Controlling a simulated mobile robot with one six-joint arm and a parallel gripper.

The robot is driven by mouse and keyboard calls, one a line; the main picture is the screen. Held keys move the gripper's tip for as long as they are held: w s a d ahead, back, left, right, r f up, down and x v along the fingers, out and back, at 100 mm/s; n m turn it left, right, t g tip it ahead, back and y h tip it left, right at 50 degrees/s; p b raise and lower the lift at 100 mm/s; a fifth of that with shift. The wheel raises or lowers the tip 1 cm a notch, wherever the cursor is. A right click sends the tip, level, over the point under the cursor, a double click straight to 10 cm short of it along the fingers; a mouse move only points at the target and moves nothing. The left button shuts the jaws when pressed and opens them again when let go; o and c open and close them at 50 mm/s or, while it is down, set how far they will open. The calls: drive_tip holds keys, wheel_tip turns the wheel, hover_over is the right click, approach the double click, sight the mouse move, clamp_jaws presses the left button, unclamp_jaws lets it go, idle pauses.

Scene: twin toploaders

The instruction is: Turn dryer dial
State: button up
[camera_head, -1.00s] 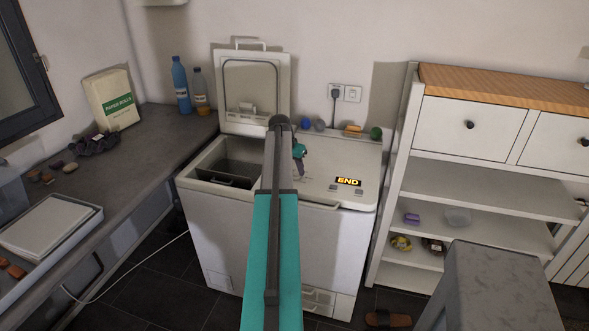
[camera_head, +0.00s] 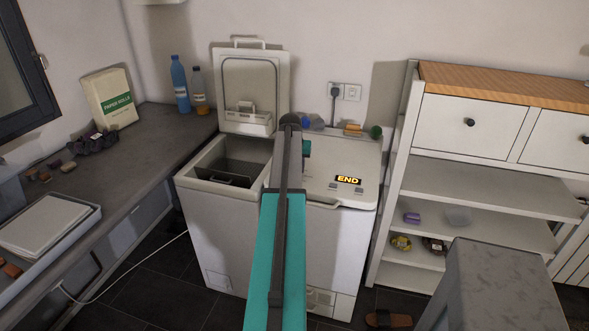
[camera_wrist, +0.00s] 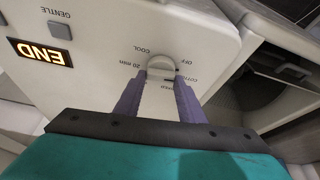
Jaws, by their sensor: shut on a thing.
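The dryer dial (camera_wrist: 161,67) is a pale round knob on a light panel in the wrist view. Printed labels around it include OFF, COOL and 20 MIN, upside down; its exact pointing direction is unclear. My gripper (camera_wrist: 159,82) has its two purple fingers on either side of the dial, shut on it. The dryer (camera_head: 338,235) is the right, lidded half of the white pair in the head view, with a lit orange END display (camera_head: 348,180), also in the wrist view (camera_wrist: 40,53). In the head view my arm hides the dial and the fingers.
The left toploader's lid (camera_head: 250,85) stands open over its dark tub (camera_head: 238,165). Small items, including a green ball (camera_head: 376,132), line the dryer's back edge. A grey counter (camera_head: 120,165) is at left, white shelving (camera_head: 480,180) at right.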

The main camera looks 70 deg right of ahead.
drive_tip(key=n+t, duration=0.1)
drive_tip(key=n, duration=0.1)
drive_tip(key=n+y+b, duration=0.1)
drive_tip(key=n, duration=0.2)
drive_tip(key=shift+s+d+t, duration=0.1)
drive_tip(key=shift+s+t, duration=0.05)
drive_tip(key=shift+t, duration=0.25)
drive_tip(key=shift+n, duration=0.3)
drive_tip(key=o, duration=1)
drive_tip(key=shift+o, duration=0.2)
drive_tip(key=shift+r, duration=0.1)
drive_tip(key=b+v, duration=0.3)
drive_tip(key=v, duration=1)
drive_tip(key=shift+s+r, duration=0.25)
drive_tip(key=shift+r, duration=0.05)
